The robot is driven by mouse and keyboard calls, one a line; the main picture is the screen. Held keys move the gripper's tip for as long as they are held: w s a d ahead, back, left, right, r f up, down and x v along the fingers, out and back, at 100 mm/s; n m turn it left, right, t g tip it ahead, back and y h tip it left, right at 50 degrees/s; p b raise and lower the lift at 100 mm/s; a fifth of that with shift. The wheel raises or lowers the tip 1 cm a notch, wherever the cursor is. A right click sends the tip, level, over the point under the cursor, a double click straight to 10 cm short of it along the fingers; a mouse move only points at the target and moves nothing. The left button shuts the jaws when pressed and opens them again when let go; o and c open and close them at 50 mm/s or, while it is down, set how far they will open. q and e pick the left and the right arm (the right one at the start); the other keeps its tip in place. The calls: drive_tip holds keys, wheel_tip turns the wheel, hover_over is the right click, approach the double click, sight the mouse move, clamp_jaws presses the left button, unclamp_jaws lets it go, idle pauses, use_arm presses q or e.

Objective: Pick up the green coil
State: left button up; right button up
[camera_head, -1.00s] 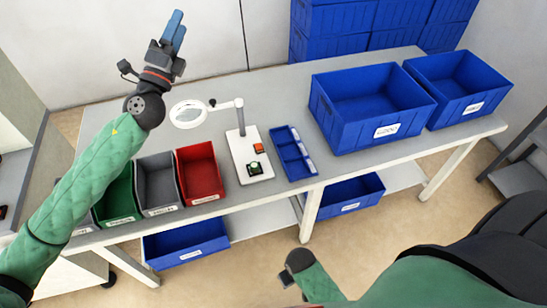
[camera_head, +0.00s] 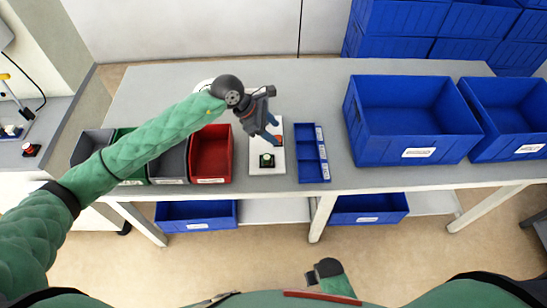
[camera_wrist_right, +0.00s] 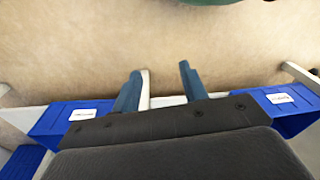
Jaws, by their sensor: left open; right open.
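The green coil (camera_head: 267,160) sits in a dark square holder near the front of a white stand (camera_head: 268,172) on the table. An orange-red piece (camera_head: 279,140) is behind it on the same stand. My left gripper (camera_head: 271,134) is open, with its blue fingers pointing down above the stand, behind the green coil and partly covering the orange-red piece. Its exact height is hard to tell. My right gripper (camera_wrist_right: 161,72) is open and empty in the right wrist view, low in front of the table over the floor.
A blue divided tray (camera_head: 312,180) is right of the stand. Red (camera_head: 223,177), grey and green bins stand left, partly under my left arm. Large blue crates (camera_head: 415,153) fill the right side. A lamp ring (camera_head: 203,85) is behind my left wrist.

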sight(267, 157)
use_arm(q)
drive_tip(key=shift+s+a+f+m+g+y+p, duration=0.2)
drive_tip(key=shift+s+a+f+m+y, duration=0.25)
drive_tip(key=shift+a+f, duration=0.2)
drive_tip(key=shift+s+a+f+m+g+y+p, duration=0.2)
drive_tip(key=shift+s+a+f+y, duration=0.1)
drive_tip(key=shift+a+f+y, duration=0.35)
drive_tip(key=shift+s+a+f+m+g+y+p, duration=0.15)
drive_tip(key=shift+s+a+f+m+y, duration=0.25)
drive_tip(key=shift+f, duration=0.4)
drive_tip(key=p+x, duration=0.2)
drive_tip(key=x, duration=0.1)
drive_tip(key=p+x, duration=0.1)
drive_tip(key=shift+w+a+f, duration=0.1)
drive_tip(key=shift+a+f, duration=0.1)
drive_tip(key=shift+f, duration=0.15)
drive_tip(key=shift+d+f, duration=0.15)
drive_tip(key=shift+f, duration=0.3)
use_arm(e)
wheel_tip(267, 157, down, 11)
drive_tip(key=s+d+t, duration=0.1)
drive_tip(key=d, duration=0.1)
drive_tip(key=shift+s+d, duration=0.25)
drive_tip(key=shift+s, duration=0.15)
use_arm(q)
drive_tip(key=c, duration=1.1)
drive_tip(key=shift+c, duration=0.3)
